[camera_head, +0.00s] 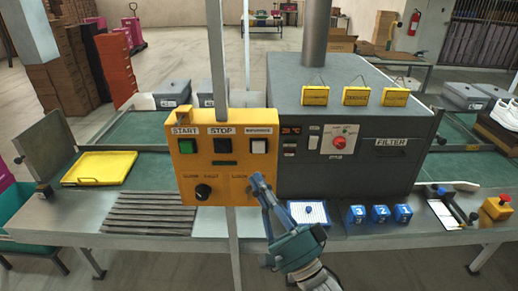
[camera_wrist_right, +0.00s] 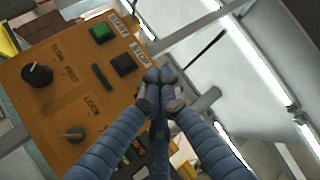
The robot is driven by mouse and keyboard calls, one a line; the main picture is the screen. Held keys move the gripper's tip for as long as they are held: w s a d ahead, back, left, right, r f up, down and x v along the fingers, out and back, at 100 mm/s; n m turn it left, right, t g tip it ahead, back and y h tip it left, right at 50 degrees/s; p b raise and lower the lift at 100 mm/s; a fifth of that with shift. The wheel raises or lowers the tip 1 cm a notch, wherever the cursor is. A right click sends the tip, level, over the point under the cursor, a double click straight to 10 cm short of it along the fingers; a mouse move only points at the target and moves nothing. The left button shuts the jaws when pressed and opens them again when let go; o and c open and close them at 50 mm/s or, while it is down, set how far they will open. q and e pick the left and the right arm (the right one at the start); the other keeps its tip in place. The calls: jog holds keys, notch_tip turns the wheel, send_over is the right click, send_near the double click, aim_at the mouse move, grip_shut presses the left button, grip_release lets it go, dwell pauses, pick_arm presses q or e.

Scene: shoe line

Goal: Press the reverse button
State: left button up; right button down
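The reverse button is the white square button (camera_head: 258,147) at the upper right of the yellow control panel (camera_head: 215,170). Its label above is blurred. The green start button (camera_head: 187,147) and dark stop button (camera_head: 222,146) are to its left, and both also show in the right wrist view. My right gripper (camera_head: 258,181) is below the white button, in front of the panel's lower right part. In the right wrist view its fingertips (camera_wrist_right: 160,76) meet with nothing between them, and the white button is hidden there. I cannot tell whether they touch the panel. My left gripper is not in view.
A black speed knob (camera_head: 203,192) and a lock knob (camera_wrist_right: 74,133) are low on the panel. A grey machine (camera_head: 345,130) stands right of it. A yellow tray (camera_head: 100,167) lies left on the belt. Blue blocks (camera_head: 380,213) and a red stop button (camera_head: 504,199) are right.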

jog(key=shift+w, duration=0.1)
jog(key=b, duration=0.4)
send_near(259, 147)
jog(key=shift+w+a+r, duration=0.45)
jog(key=shift+a+r, duration=0.25)
jog(key=shift+a, duration=0.05)
jog(key=shift+w+a+r, duration=0.45)
jog(key=shift+a+r, duration=0.2)
jog(key=shift+a, duration=0.1)
jog(key=shift+w+a+r, duration=0.45)
jog(key=shift+a+r, duration=0.25)
jog(key=shift+a, duration=0.05)
jog(key=shift+w, duration=0.4)
